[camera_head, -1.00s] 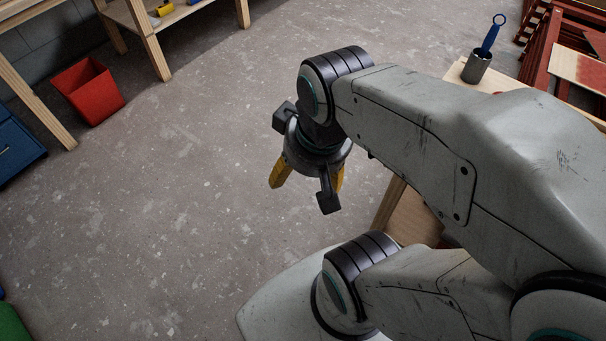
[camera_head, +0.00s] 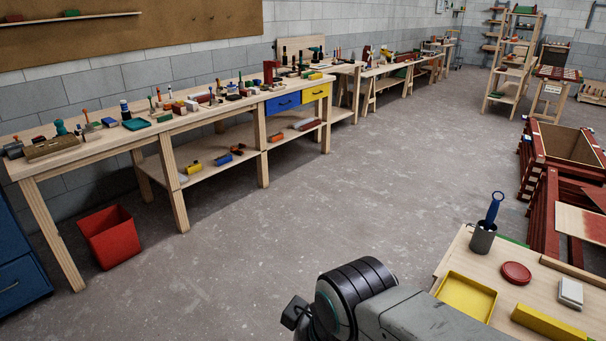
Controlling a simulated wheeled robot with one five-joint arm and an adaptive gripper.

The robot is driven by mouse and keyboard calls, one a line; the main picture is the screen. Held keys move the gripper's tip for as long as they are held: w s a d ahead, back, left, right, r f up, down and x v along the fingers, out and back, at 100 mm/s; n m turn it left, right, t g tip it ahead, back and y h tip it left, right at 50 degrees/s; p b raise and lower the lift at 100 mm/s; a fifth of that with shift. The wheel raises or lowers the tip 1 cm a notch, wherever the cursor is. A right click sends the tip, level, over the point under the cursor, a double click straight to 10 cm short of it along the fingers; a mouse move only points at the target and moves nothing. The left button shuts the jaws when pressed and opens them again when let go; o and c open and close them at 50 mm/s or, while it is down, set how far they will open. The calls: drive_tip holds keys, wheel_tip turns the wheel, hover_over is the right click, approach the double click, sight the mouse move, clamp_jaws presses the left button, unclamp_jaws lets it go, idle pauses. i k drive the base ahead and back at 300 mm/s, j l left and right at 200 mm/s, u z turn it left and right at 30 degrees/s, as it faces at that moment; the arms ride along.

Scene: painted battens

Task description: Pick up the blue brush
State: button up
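A blue brush (camera_head: 493,209) stands in a grey metal cup (camera_head: 483,239), its ringed handle end pointing up. Its lower part is hidden in the cup. The cup stands on a light wooden table (camera_head: 452,262) at the lower right. The top of my arm shows at the bottom of the head view, to the left of that table. My gripper's fingers are below the picture's edge and out of view.
A yellow tray (camera_head: 466,297), a red round lid (camera_head: 516,273), a white block (camera_head: 571,292) and a yellow block (camera_head: 547,323) share the table. Dark red frames (camera_head: 545,215) stand behind it. A long workbench (camera_head: 104,137) lines the left wall. The middle floor is clear.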

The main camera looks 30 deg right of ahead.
sight(491, 215)
drive_tip(key=z, duration=2.05)
